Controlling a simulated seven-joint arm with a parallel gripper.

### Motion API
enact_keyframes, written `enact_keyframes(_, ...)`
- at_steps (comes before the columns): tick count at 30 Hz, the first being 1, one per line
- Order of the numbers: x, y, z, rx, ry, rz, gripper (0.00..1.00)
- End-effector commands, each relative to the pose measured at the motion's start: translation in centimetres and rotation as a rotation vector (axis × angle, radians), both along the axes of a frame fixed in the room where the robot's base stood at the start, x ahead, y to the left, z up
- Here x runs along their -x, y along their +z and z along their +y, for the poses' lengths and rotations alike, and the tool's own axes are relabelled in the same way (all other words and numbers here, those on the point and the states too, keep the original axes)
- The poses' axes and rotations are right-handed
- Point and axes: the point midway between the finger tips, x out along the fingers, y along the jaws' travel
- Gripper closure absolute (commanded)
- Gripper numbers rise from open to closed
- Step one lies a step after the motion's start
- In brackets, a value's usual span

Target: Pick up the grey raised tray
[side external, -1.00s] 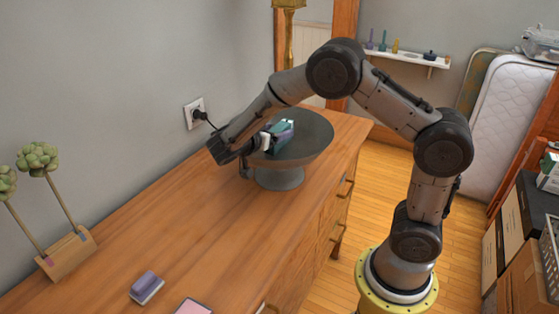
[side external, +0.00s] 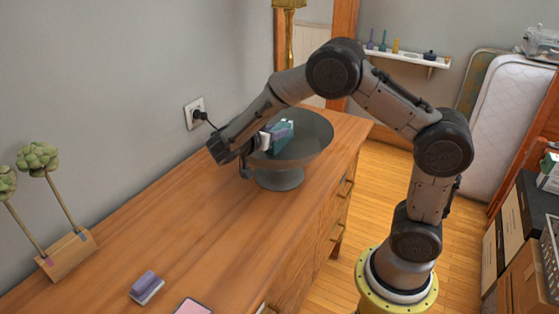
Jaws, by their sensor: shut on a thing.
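The grey raised tray (side external: 312,143) is a round dish on a short pedestal foot, standing on the wooden dresser near its far end. A small teal and white box-like item (side external: 281,133) sits on it. My gripper (side external: 247,165) is at the tray's left rim, shut on that rim. My wrist hides part of the tray's left side, and the fingertips are hard to make out. The tray's foot appears to rest on the dresser top.
A purple and white eraser-like block (side external: 146,287) and a pink pad (side external: 193,306) lie on the near dresser top (side external: 185,230). A wooden holder with green plants (side external: 67,255) stands at left. A wall outlet with a black plug (side external: 196,113) is behind my gripper.

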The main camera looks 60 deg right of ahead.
Motion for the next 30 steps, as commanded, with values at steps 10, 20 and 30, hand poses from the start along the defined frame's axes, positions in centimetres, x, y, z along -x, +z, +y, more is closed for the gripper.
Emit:
enact_keyframes(10, 0.0, 0.1, 0.0, 0.000, 0.000, -0.001, 1.00)
enact_keyframes(20, -0.1, 0.4, 0.0, 0.004, 0.000, -0.007, 1.00)
enact_keyframes(30, -0.1, 1.2, 0.0, 0.005, 0.000, -0.010, 1.00)
